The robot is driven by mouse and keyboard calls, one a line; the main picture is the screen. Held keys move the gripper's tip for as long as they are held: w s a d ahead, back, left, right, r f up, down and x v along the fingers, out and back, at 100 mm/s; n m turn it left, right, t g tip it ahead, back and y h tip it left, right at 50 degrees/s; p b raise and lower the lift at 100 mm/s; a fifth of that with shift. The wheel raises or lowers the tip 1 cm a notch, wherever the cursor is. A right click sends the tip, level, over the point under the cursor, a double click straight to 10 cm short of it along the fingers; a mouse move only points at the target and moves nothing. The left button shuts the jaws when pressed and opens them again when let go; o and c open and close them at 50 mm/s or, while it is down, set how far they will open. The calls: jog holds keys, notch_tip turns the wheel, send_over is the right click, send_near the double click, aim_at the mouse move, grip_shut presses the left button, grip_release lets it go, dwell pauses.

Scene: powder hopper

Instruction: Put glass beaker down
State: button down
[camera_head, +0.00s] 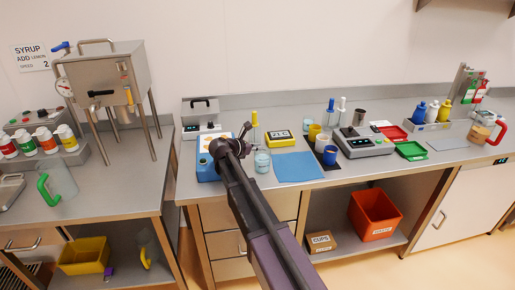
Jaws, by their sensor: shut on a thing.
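The glass beaker (262,161) is a small clear cup with a pale blue tint. It appears upright just right of my dark wrist, beside the left edge of the blue mat (298,166). My gripper (246,140) is above and left of the beaker, small and partly hidden by my own arm. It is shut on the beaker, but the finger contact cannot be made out. Whether the beaker's base touches the counter cannot be told from here.
A blue box (206,168) stands left of my wrist, and a yellow timer (280,138) behind the mat. Several cups and a grey scale (362,143) stand to the right. Red (391,132) and green (411,151) trays lie farther right. The blue mat is bare.

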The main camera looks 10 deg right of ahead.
jog(key=shift+f, duration=0.15)
jog(key=c, duration=0.8)
grip_release()
jog(key=shift+o, duration=0.2)
jog(key=shift+r, duration=0.2)
jog(key=shift+s+a+r, duration=0.1)
jog(key=shift+s+a, duration=0.05)
jog(key=shift+a, duration=0.05)
jog(key=p+v, duration=0.4)
jog(key=v, duration=0.5)
jog(key=shift+s+a+r, duration=0.1)
jog(key=shift+a+r, duration=0.1)
jog(key=shift+p+v, duration=0.35)
jog(key=shift+v, duration=0.6)
jog(key=shift+f, duration=0.1)
